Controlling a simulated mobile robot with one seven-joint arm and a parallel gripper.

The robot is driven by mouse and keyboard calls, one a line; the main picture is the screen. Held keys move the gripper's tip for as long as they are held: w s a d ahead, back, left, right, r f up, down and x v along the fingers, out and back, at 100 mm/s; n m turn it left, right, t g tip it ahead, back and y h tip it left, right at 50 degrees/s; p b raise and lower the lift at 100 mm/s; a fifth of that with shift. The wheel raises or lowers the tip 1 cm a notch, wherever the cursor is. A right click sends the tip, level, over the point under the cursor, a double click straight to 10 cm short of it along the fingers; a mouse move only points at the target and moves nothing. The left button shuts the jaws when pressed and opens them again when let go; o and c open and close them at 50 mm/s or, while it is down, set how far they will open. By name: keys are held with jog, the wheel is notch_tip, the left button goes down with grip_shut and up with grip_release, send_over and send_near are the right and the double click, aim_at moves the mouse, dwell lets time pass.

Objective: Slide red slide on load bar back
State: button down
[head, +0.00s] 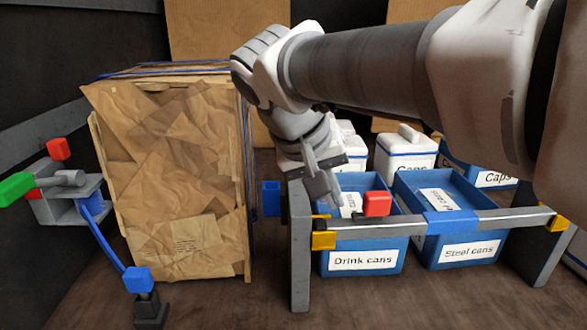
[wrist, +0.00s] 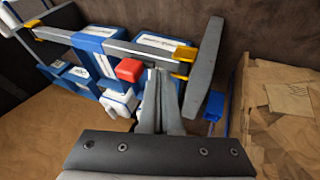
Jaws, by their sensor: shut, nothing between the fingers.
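The red slide (head: 377,203) sits on the load bar (head: 505,216), near the bar's left end in the head view. It also shows in the wrist view (wrist: 130,70), just left of the fingertips. The bar is a grey rail with yellow clamps at its ends. My gripper (head: 328,198) is shut and empty, pointing down beside the red slide, on the side of the bar's left end. In the wrist view its fingertips (wrist: 157,74) are close to the red slide. I cannot tell whether they touch it.
A blue slide (head: 446,223) sits farther right on the bar. A drink cans bin (head: 362,261) and a steel cans bin (head: 467,252) stand by the bar. A grey post (head: 300,250) holds its left end. A large brown paper-wrapped bale (head: 175,160) stands to the left.

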aim_at(382, 197)
jog(key=shift+m+h, duration=0.3)
jog(key=shift+h, duration=0.3)
jog(key=w+a+r, duration=0.2)
jog(key=w+a, duration=0.1)
jog(key=shift+w+a+r, duration=0.2)
jog(key=x, duration=1)
jog(key=shift+w+d, duration=0.1)
jog(key=shift+w, duration=0.05)
jog(key=d, duration=0.3)
jog(key=shift+d+r, duration=0.1)
jog(key=shift+d, duration=0.05)
jog(key=shift+d+p, duration=0.3)
jog(key=shift+d, duration=0.1)
jog(key=shift+d+b, duration=0.9)
jog(key=shift+d, duration=1.8)
